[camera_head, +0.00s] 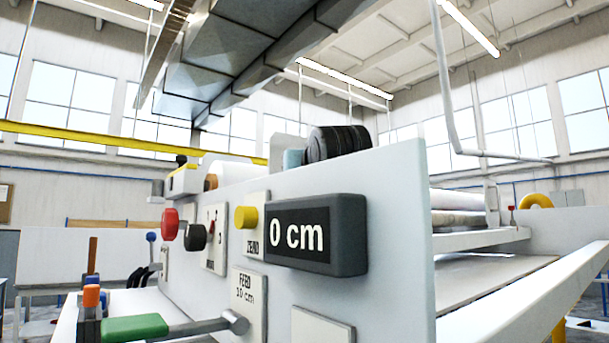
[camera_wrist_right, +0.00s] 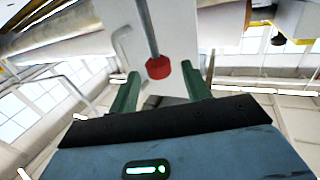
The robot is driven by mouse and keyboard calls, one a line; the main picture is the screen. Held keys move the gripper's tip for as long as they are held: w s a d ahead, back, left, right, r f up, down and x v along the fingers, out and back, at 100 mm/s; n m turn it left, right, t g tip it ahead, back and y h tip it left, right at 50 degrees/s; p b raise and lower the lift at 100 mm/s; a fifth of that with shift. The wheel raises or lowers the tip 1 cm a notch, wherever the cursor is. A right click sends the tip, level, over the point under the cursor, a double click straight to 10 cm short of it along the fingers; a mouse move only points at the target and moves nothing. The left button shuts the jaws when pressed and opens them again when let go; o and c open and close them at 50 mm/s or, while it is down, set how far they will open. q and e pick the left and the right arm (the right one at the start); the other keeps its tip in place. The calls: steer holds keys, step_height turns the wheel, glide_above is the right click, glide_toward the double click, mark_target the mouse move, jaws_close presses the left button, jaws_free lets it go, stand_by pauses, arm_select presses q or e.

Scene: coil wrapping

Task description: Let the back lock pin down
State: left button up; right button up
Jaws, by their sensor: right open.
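A pin with a red hexagonal knob (camera_wrist_right: 158,68) on a grey rod shows in the right wrist view, in front of a light plate. I cannot tell for certain that it is the back lock pin. My right gripper (camera_wrist_right: 160,84) is open, with its green fingers on either side of the knob and visible gaps between. I cannot tell its exact depth relative to the knob. In the head view a small red-topped pin (camera_head: 512,209) stands at the right side of the machine. My left gripper is not in view.
The machine's front panel (camera_head: 395,250) carries a 0 cm display (camera_head: 315,235), a yellow button (camera_head: 246,217), a red knob (camera_head: 170,223) and a black knob (camera_head: 195,237). A green-handled lever (camera_head: 135,328) projects at lower left. A yellow curved part (camera_head: 537,201) stands at right.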

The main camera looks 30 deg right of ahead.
jaws_close()
steer(key=shift+f, duration=0.1)
step_height(320, 180, down, 2)
steer(key=shift+f, duration=0.25)
steer(key=shift+w+f, duration=0.15)
steer(key=shift+f, duration=0.05)
steer(key=shift+c, duration=2.3)
jaws_free()
steer(key=o, duration=0.5)
steer(key=shift+c, duration=0.2)
